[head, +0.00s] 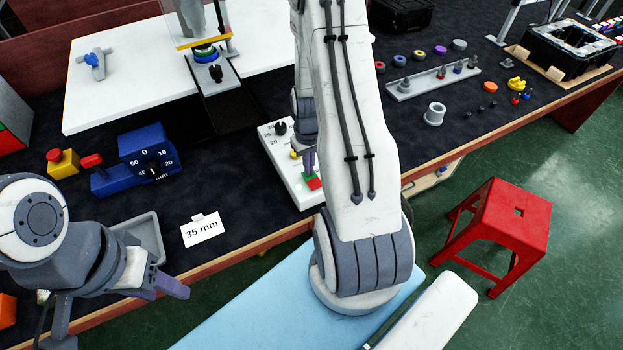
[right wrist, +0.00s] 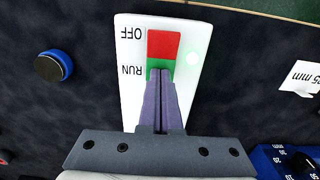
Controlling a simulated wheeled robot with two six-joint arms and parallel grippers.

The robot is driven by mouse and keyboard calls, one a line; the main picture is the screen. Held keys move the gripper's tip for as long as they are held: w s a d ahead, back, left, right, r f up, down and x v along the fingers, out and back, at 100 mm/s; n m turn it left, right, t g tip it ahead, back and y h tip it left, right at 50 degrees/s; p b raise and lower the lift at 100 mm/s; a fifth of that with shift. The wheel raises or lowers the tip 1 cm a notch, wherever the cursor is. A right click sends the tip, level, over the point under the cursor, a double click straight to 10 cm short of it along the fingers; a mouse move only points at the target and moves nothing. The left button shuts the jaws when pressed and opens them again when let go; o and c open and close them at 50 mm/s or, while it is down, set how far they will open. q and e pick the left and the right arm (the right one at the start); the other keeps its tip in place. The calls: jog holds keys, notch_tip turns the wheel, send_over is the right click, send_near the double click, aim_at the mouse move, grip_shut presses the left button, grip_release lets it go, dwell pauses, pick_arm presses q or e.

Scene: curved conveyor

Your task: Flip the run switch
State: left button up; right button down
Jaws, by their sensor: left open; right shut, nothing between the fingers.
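The run switch (right wrist: 164,45) is a red and green block on a white control panel (right wrist: 132,100), its red part beside OFF and its green part beside RUN. A round light next to it glows green (right wrist: 193,58). In the head view the panel (head: 273,155) lies near the table's front edge, partly hidden by my right arm. My right gripper (right wrist: 161,76) is shut and empty, its fingertips over or against the green part; touch cannot be told. It also shows in the head view (head: 309,168). My left gripper (head: 168,287) is open and empty at the table's left front edge.
A black knob (head: 281,128) stands on the panel's far end. A blue dial device (head: 148,155), a grey tray (head: 140,238) and a "35 mm" card (head: 202,230) lie left of the panel. A red stool (head: 505,225) stands on the floor at right.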

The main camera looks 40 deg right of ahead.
notch_tip(320, 180, up, 7)
jog(key=p, duration=0.6)
dwell(0.3)
dwell(0.4)
